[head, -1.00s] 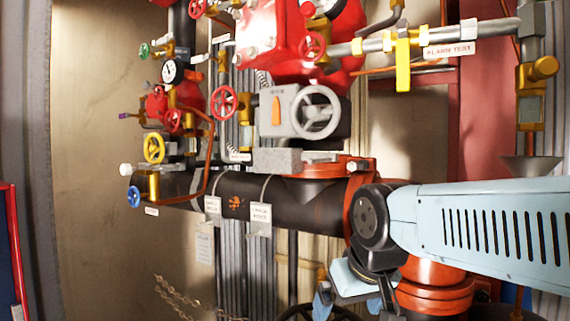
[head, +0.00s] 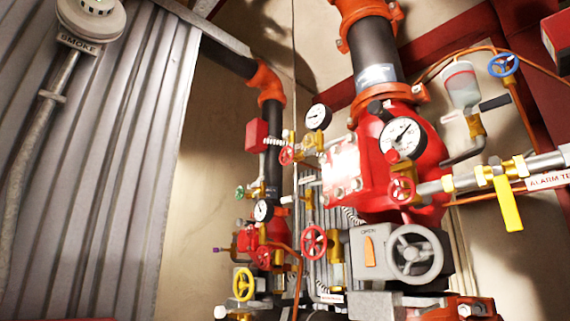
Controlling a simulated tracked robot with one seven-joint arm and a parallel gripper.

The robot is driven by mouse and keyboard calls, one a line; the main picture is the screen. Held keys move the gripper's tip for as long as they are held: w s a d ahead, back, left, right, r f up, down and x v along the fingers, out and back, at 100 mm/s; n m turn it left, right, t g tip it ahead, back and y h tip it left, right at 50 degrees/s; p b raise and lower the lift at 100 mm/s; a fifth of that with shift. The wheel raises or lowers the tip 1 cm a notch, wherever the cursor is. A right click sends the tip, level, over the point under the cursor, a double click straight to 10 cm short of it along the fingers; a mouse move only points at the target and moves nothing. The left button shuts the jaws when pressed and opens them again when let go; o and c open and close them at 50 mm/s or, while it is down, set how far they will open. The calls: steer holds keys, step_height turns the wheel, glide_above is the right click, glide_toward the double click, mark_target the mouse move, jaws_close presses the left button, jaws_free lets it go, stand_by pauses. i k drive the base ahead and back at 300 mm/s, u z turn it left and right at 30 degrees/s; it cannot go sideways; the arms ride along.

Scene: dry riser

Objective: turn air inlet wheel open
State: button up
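Several handwheels show on the pipework in the head view, and I cannot tell which is the air inlet wheel. There is a yellow wheel (head: 243,284) low down, a small green wheel (head: 240,192) above it, and a red wheel (head: 313,243) beside the grey gearbox. Another red wheel (head: 401,190) sits on the red valve body, a small red one (head: 286,155) is by the upper gauge, and a blue wheel (head: 503,64) is at the upper right. My gripper is not in view.
A large grey wheel (head: 416,254) is on the gearbox marked OPEN (head: 371,252). A yellow lever (head: 507,204) hangs from the alarm test pipe. Round gauges (head: 402,138) stick out. A smoke detector (head: 90,18) is at the upper left, over the corrugated wall (head: 120,180).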

mark_target(290, 158)
steer(key=k, duration=0.5)
steer(key=z, duration=0.7)
steer(key=k, duration=0.8)
steer(key=u, duration=1)
steer(key=i, duration=1.25)
steer(key=u, duration=0.05)
